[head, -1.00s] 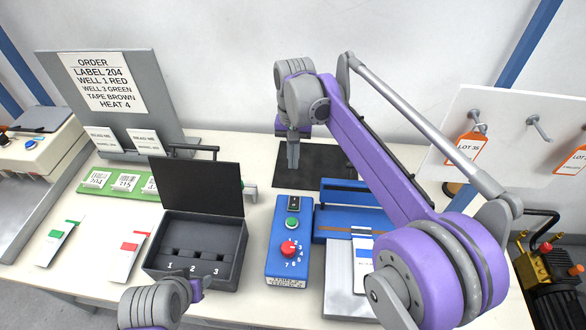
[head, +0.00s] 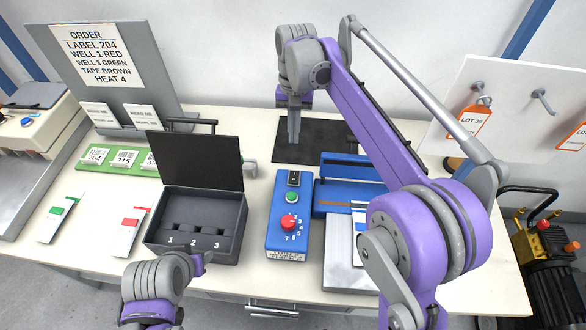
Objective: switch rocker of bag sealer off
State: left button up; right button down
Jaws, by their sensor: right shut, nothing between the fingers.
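The blue bag sealer control box (head: 279,243) stands on the table, with a black rocker (head: 293,178) at its far end, a green button (head: 291,197) and a red dial (head: 288,222). The rocker's position is too small to tell. The blue sealer bar (head: 335,199) is beside it on the right, partly hidden by my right arm. My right gripper (head: 294,140) is shut and empty, pointing down just beyond the rocker, apart from it. My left gripper (head: 197,262) is at the front of the black case, its fingers mostly hidden behind its wrist.
An open black case (head: 197,226) with numbered wells stands left of the sealer. A dark mat (head: 320,143) lies behind it. A green label strip (head: 112,160) and bags lie at left. The order board (head: 110,75) stands behind; a hook panel (head: 510,90) is at right.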

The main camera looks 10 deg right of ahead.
aim_at(293, 179)
pick_arm(q)
jog(key=shift+s+f, duration=0.15)
jog(key=shift+f, duration=0.2)
pick_arm(e)
jog(key=f, duration=0.4)
jog(key=s+f, duration=0.1)
jog(key=f, duration=0.3)
jog(key=s+f, duration=0.1)
jog(key=f, duration=0.4)
jog(key=shift+a+f, duration=0.1)
jog(key=shift+a, duration=0.15)
jog(key=shift+s+f+t+b, duration=0.25)
jog(key=shift+f+t+b, duration=0.15)
jog(key=shift+b, duration=0.1)
jog(key=shift+s, duration=0.1)
jog(key=shift+s+a, duration=0.1)
jog(key=shift+s, duration=0.05)
pick_arm(q)
jog(key=shift+s+f, duration=0.25)
jog(key=shift+f, duration=0.2)
